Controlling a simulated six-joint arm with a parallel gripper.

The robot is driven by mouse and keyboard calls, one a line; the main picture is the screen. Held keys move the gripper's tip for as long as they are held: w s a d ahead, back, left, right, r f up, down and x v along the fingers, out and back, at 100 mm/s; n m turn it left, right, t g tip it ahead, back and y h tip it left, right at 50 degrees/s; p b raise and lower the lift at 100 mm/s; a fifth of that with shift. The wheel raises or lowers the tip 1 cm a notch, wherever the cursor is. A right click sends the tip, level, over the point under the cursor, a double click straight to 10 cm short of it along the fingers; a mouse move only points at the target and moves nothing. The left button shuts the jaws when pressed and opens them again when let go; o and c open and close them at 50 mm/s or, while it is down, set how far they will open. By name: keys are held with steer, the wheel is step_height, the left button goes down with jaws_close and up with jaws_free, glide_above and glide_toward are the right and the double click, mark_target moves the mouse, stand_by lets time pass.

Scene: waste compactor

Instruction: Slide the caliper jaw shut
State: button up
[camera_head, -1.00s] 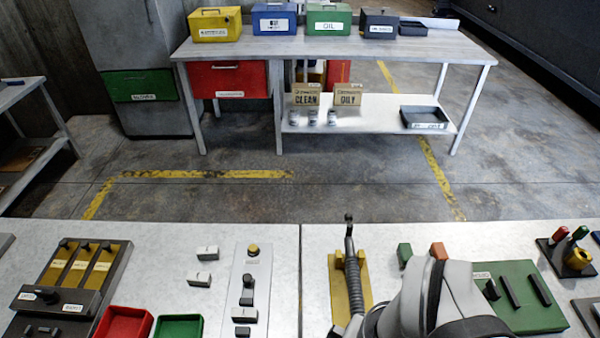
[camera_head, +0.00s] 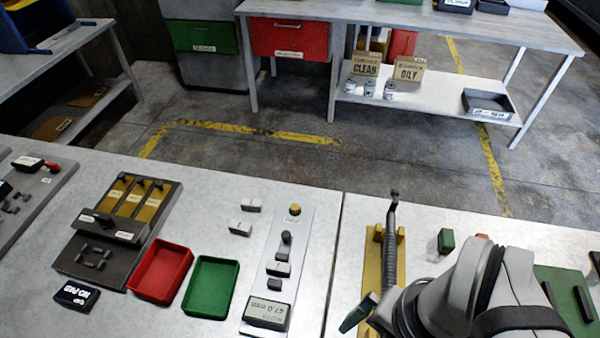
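The caliper is a pale grey strip (camera_head: 299,244) on the near bench, left of the bench seam. A brass knob (camera_head: 295,209) sits at its far end. Below it are a dark upright handle (camera_head: 286,238), a grey-white block (camera_head: 278,268) and a small dark block (camera_head: 273,285). I cannot tell for certain which is the sliding jaw. A display (camera_head: 267,313) at the near end reads about 47.0 mm, upside down. My arm is at the lower right, apart from the caliper; my gripper is not visible.
Red (camera_head: 160,271) and green (camera_head: 211,287) trays lie left of the caliper. Two small pale blocks (camera_head: 240,228) lie between. A yellow stand with a dark hose (camera_head: 391,240) stands to the right, with a dark green piece (camera_head: 358,312) near it.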

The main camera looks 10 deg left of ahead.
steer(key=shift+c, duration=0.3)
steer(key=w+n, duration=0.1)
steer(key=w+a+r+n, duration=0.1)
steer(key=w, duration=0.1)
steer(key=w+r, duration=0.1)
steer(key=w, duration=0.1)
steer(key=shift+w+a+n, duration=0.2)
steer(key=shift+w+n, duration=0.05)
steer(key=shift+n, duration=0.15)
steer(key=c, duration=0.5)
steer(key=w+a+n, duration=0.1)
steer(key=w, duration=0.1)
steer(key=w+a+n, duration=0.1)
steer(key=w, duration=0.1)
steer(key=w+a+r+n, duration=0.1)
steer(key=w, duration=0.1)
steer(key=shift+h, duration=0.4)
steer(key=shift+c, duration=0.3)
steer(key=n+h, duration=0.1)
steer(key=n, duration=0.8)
glide_above(286, 233)
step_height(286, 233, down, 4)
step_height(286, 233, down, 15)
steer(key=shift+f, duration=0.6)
